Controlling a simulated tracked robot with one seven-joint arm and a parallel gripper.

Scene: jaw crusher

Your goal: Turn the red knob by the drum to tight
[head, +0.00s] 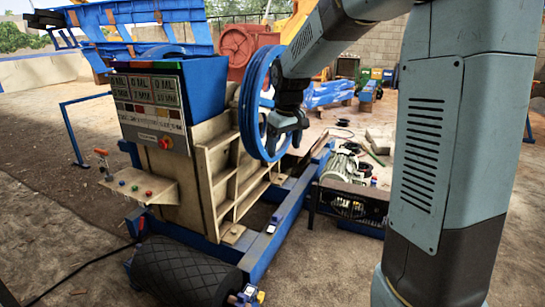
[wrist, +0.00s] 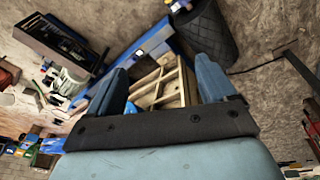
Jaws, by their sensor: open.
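The black textured drum (head: 185,270) lies low at the front of the crusher, and it also shows at the top of the wrist view (wrist: 207,32). A small fitting (head: 248,295) with blue and yellow parts sits by its right end at the bottom edge of the head view. A red knob is too small to make out clearly there, and its setting cannot be read. My gripper (head: 284,143) is beside the blue flywheel, well above and behind the drum. Its two fingers (wrist: 162,85) are apart with nothing between them.
The blue flywheel (head: 258,108) and wooden crusher body (head: 215,170) stand left of my gripper. A blue frame rail (head: 278,232) runs toward the drum. A motor (head: 345,165) stands to the right. A panel (head: 150,105) bears another red knob (head: 165,143).

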